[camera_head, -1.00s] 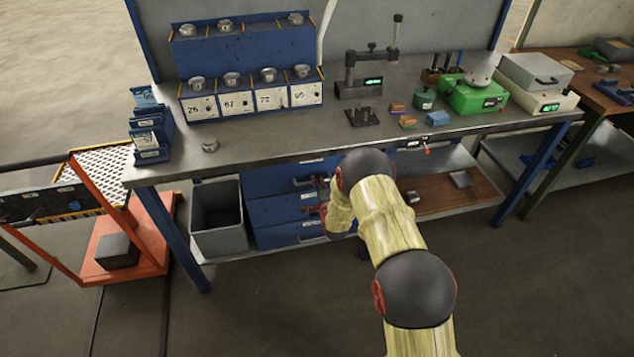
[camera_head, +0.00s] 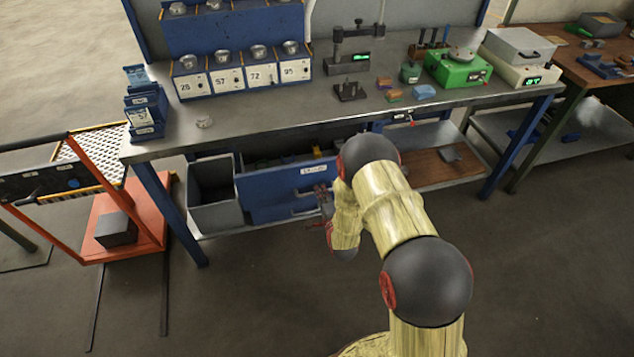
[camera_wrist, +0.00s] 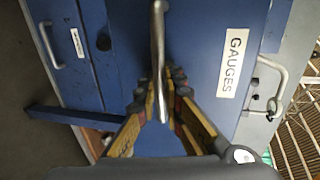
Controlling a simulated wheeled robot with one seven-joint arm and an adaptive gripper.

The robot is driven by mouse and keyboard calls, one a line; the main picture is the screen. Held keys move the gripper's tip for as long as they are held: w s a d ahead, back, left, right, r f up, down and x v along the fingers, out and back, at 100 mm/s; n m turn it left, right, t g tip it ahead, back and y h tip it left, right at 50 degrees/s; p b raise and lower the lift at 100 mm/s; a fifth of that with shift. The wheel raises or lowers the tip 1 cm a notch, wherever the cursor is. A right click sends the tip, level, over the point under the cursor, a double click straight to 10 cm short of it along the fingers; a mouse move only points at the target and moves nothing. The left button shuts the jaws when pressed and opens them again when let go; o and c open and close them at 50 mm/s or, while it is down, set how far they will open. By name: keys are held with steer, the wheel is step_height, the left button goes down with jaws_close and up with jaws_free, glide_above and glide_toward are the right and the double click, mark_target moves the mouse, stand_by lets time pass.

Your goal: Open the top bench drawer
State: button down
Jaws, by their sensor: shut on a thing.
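The top bench drawer (camera_head: 283,192) is blue and stands pulled out from under the bench top, with dark contents and a small yellow item visible behind its front. In the wrist view its front (camera_wrist: 195,55) bears a "GAUGES" label (camera_wrist: 232,62) and a metal bar handle (camera_wrist: 158,45). My gripper (camera_wrist: 160,112) is shut on this handle, its fingers on both sides of the bar. In the head view my gripper (camera_head: 325,208) is at the drawer front, partly hidden by my arm. Another blue drawer front (camera_wrist: 65,45) with a label and handle shows beside it.
A grey bin (camera_head: 215,205) stands left of the drawer. The bench (camera_head: 260,118) carries gauges, blocks and a green device (camera_head: 458,68). An orange cart (camera_head: 125,215) stands at left. The floor in front of the drawer is clear.

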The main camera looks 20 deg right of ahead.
steer(key=f+v, duration=0.2)
steer(key=v, duration=1)
steer(key=shift+s+f+p, duration=0.25)
steer(key=shift+f+p, duration=0.1)
steer(key=shift+p, duration=0.05)
steer(key=c, duration=2.2)
jaws_free()
steer(key=shift+w, duration=0.1)
steer(key=v, duration=1.2)
